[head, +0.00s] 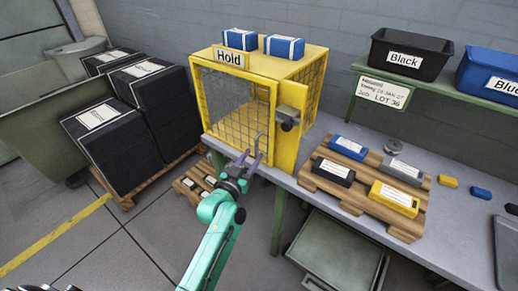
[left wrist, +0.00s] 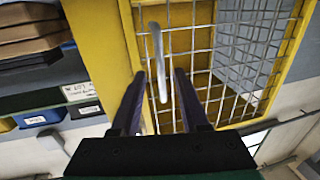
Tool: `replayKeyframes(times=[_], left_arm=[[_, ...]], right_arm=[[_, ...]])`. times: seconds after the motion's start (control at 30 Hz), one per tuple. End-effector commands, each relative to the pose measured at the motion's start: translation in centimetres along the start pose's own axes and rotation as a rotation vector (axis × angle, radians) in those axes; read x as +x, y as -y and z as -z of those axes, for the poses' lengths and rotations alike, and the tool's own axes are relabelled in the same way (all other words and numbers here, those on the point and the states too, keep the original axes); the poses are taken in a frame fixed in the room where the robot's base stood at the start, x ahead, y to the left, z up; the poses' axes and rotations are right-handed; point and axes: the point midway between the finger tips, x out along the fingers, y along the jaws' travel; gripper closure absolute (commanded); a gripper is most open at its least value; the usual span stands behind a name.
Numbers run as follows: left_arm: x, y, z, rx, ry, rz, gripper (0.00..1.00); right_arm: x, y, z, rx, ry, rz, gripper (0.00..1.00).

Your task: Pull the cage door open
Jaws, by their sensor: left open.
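The yellow cage (head: 292,68) stands on the bench under a "Hold" sign. Its wire mesh door (head: 236,110) faces me and looks shut in its frame. A grey upright bar handle (head: 257,143) is on the door's right side. In the left wrist view the handle (left wrist: 157,50) reaches down between the fingers. My left gripper (head: 250,160) is open at the handle, with one finger on each side; it also shows in the left wrist view (left wrist: 159,82). I cannot tell whether a finger touches the handle. My right gripper is not in view.
Blue boxes (head: 284,47) lie on the cage roof. A pallet (head: 333,183) with several coloured boxes stands right of the cage. Black (head: 408,53) and blue (head: 490,75) bins sit on a shelf. Stacked dark boxes (head: 113,143) stand on the left. Floor in front is mostly clear.

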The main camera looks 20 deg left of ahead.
Motion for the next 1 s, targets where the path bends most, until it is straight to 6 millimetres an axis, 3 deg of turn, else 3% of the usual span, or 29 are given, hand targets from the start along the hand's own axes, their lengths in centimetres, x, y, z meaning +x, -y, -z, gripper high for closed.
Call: replayKeyframes(times=[0.1, 0.2, 0.47, 0.5, 0.6, 1.0], left_arm=[[2.5, 0.0, 0.1, 0.000, -0.001, 0.000, 0.55], [3.6, 0.0, 0.0, 0.000, 0.000, 0.000, 0.55], [4.0, 0.0, -0.1, 0.001, 0.001, 0.000, 0.55], [4.0, 0.0, -0.1, 0.001, 0.001, 0.000, 0.59], [4.0, 0.0, -0.1, 0.000, 0.001, 0.000, 0.97], [4.0, 0.0, -0.1, 0.000, 0.001, 0.001, 1.00]], right_arm=[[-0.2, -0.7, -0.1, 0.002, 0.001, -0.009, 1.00], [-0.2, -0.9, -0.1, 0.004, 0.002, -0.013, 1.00], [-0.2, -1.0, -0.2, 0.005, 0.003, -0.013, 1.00], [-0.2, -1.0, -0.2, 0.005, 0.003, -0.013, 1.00], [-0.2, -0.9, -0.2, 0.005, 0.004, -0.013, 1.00], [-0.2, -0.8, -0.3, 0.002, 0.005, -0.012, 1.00]])
